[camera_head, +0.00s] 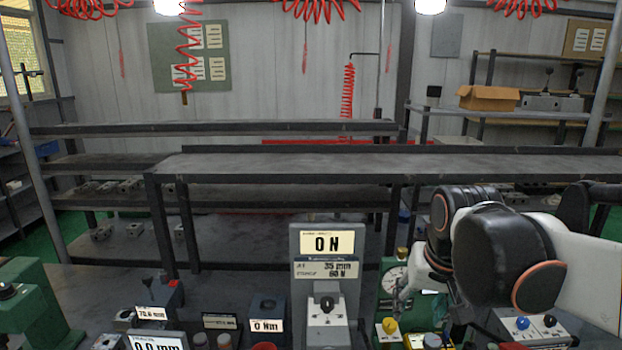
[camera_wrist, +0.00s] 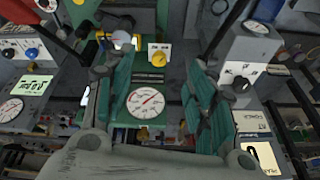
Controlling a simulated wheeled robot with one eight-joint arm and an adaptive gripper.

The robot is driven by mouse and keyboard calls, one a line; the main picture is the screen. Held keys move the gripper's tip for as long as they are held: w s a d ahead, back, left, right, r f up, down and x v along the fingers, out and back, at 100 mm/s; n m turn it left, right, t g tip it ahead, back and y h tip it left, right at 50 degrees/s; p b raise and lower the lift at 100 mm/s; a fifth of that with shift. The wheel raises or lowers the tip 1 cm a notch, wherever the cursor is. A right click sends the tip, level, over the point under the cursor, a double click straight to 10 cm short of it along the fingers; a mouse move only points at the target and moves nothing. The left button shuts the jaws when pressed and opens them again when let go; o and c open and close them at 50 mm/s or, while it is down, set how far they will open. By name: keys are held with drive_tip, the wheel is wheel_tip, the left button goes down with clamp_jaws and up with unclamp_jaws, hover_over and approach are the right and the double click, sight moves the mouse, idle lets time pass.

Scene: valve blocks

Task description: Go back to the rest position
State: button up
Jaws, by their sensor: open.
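My gripper (camera_wrist: 157,98) shows in the wrist view with its two green-padded fingers spread apart and nothing between them. Beyond the gap between the fingers is a round white dial gauge (camera_wrist: 146,102) with a red needle on a green stand. A yellow knob (camera_wrist: 159,58) on a white plate sits above the dial in that view. In the head view my black and white arm reaches in from the right. The dial gauge (camera_head: 394,281) shows just left of my arm there, and the yellow knob (camera_head: 389,325) is below it. My fingertips are hard to make out in the head view.
A grey test stand reading 0 N (camera_head: 327,243) stands left of my arm. Small blocks and displays (camera_head: 152,313) crowd the bench at the front left. A green machine (camera_head: 32,305) is at far left. A long dark shelf (camera_head: 280,166) runs behind, its top mostly bare.

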drive_tip(key=s+f+n+t, duration=0.2)
drive_tip(key=s+f+t, duration=0.1)
drive_tip(key=s, duration=0.8)
drive_tip(key=shift+s+f+t, duration=0.15)
drive_tip(key=shift+f+t, duration=0.1)
drive_tip(key=shift+t, duration=0.05)
